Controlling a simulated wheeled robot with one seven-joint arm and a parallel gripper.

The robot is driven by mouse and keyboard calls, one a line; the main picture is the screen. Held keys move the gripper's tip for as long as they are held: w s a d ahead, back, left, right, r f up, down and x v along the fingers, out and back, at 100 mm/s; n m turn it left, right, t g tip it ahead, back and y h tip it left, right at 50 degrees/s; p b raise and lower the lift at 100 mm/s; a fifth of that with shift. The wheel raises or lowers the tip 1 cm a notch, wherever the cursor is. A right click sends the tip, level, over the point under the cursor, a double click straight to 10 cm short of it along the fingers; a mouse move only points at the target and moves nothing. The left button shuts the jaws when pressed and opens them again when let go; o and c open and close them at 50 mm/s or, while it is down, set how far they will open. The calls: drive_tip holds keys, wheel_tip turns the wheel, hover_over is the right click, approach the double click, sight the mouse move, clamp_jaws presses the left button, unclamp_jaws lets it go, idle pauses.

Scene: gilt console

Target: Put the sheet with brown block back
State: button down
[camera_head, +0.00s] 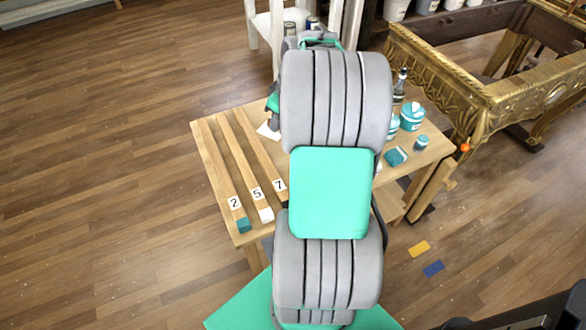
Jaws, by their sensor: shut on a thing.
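My gripper (272,118) shows only in part at the left edge of my arm, which covers most of it. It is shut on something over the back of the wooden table. A white sheet (267,131) shows just below it and looks like the thing held. I cannot make out a brown block on it; most of the sheet is hidden behind my arm.
The wooden table (222,165) has lanes marked 2, 5 and 7. A teal block (243,225) and a white block (266,214) sit at the front ends of lanes 2 and 5. Teal containers (412,117) and a bottle (400,85) stand at right, near a gilt console (470,105).

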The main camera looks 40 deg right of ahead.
drive_tip(key=s+d+f+n+b, duration=0.1)
drive_tip(key=s+d+f+b, duration=0.1)
drive_tip(key=s+d, duration=0.45)
drive_tip(key=s+d+f+n+b, duration=0.1)
drive_tip(key=s+d+f+b, duration=0.2)
drive_tip(key=d, duration=0.7)
drive_tip(key=shift+y, duration=0.3)
drive_tip(key=w+a+f, duration=0.2)
drive_tip(key=a, duration=0.1)
drive_tip(key=w+a+f+b, duration=0.1)
drive_tip(key=w+a+f, duration=0.1)
drive_tip(key=w+a, duration=0.1)
drive_tip(key=w+a+f, duration=0.2)
drive_tip(key=a+f, duration=0.1)
drive_tip(key=shift+w+a+f+b, duration=0.1)
drive_tip(key=shift+w+a+b, duration=0.05)
drive_tip(key=shift+a+b, duration=0.2)
drive_tip(key=shift+w+a+f, duration=0.1)
drive_tip(key=shift+w+f, duration=0.05)
drive_tip(key=shift+f, duration=0.15)
drive_tip(key=x, duration=0.3)
drive_tip(key=shift+s, duration=0.25)
drive_tip(key=shift+f, duration=0.35)
drive_tip(key=shift+f+b, duration=0.1)
drive_tip(key=shift+b, duration=0.2)
